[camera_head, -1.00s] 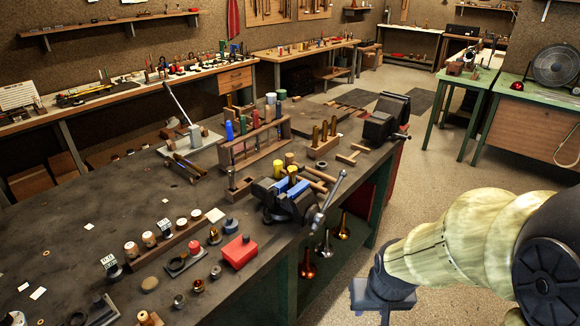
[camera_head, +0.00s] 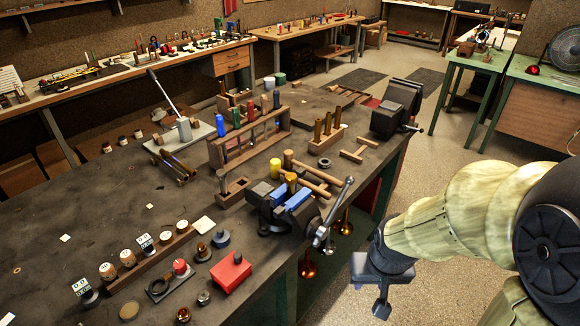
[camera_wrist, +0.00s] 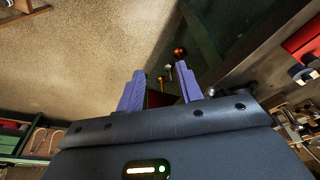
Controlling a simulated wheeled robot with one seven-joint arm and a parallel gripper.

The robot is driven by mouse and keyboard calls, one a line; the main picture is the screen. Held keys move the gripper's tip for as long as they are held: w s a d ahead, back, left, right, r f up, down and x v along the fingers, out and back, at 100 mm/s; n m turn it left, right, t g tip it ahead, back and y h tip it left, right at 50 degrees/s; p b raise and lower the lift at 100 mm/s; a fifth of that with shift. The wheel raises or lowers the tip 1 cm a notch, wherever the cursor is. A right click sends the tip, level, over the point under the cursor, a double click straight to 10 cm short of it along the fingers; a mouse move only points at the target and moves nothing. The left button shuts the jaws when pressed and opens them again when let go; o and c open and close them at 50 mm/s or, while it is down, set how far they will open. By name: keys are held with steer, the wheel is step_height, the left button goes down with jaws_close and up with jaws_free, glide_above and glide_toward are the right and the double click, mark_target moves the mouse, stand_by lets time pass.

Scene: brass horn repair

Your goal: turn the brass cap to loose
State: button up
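A vise (camera_head: 312,215) with blue jaw pads (camera_head: 298,199) stands at the bench's right edge. A brass-coloured cylindrical piece (camera_head: 291,179) stands upright at its jaws; it looks like the brass cap, but I cannot tell for sure or read how tight it is. My gripper (camera_head: 382,305) hangs to the right of the bench, over the floor and well apart from the vise. In the wrist view my gripper (camera_wrist: 161,88) has its two blue-purple fingers spread with nothing between them. The cap is not clearly visible there.
A wooden rack (camera_head: 250,141) with coloured-handled tools stands behind the vise. A red box (camera_head: 230,272) and a row of jars (camera_head: 127,258) are in front-left. Brass bells (camera_head: 307,265) sit on the shelf below. A second vise (camera_head: 398,105) is at the far corner.

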steer(key=shift+s, duration=0.1)
steer(key=o, duration=0.3)
steer(key=shift+o, duration=0.3)
steer(key=shift+w+a+f+n+p, duration=0.15)
steer(key=shift+w+n+p, duration=0.15)
steer(key=shift+w+p, duration=0.2)
steer(key=w+a+f+n+t+y+p, duration=0.25)
steer(key=w+a+n+p, duration=0.2)
steer(key=a, duration=0.25)
steer(key=w+a+f+n+t+y+p, duration=0.25)
steer(key=w+a+n+y+p, duration=0.2)
steer(key=a, duration=0.25)
steer(key=a+r+m+t+y+p, duration=0.1)
steer(key=a+r+t+y+p, duration=0.1)
steer(key=a+r+t+p, duration=0.25)
steer(key=w+d+r+m+t+h+p, duration=0.1)
steer(key=d+r+m+t+h+p, duration=0.2)
steer(key=d+r+m+t+h, duration=0.1)
step_height(320, 180, up, 3)
steer(key=shift+w+d+f+m+t+h+p, duration=0.2)
steer(key=shift+w+d+m+t+h+p, duration=0.15)
steer(key=shift+m+t+h, duration=0.55)
steer(key=shift+a+y, duration=0.1)
steer(key=shift+y, duration=0.2)
